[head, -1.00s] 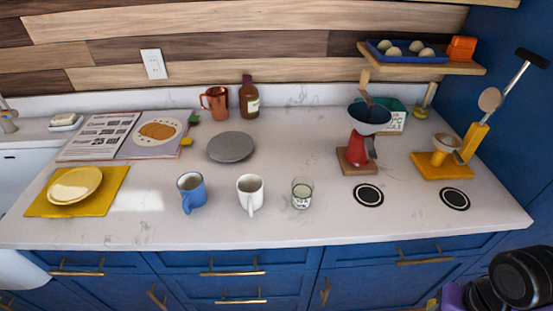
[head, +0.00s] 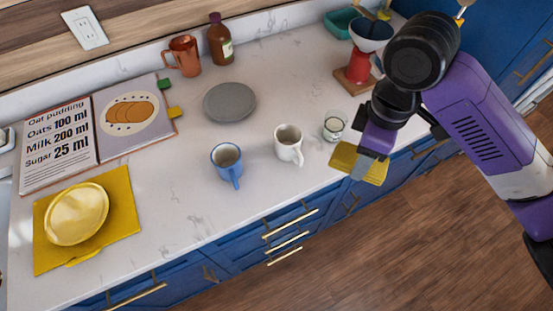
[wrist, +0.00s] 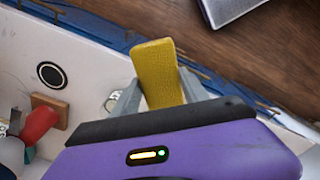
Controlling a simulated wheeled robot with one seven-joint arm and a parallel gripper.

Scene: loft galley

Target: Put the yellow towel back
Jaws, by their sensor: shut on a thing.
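My gripper (head: 364,164) is at the right of the head view, by the counter's front edge. It is shut on the yellow towel (head: 346,160), which sticks out past the fingers. In the wrist view the yellow towel (wrist: 156,65) stands between the two grey fingers of my gripper (wrist: 158,92), with dark wood floor beyond it. The part inside the grip is hidden. At the far left, a yellow plate (head: 76,214) lies on a flat yellow mat (head: 122,228).
A glass (head: 334,126), white mug (head: 289,146) and blue mug (head: 227,163) stand left of my gripper. Behind are a grey plate (head: 229,102), copper mug (head: 184,56), bottle (head: 219,42) and red grinder (head: 359,68). The middle front counter (head: 180,190) is clear.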

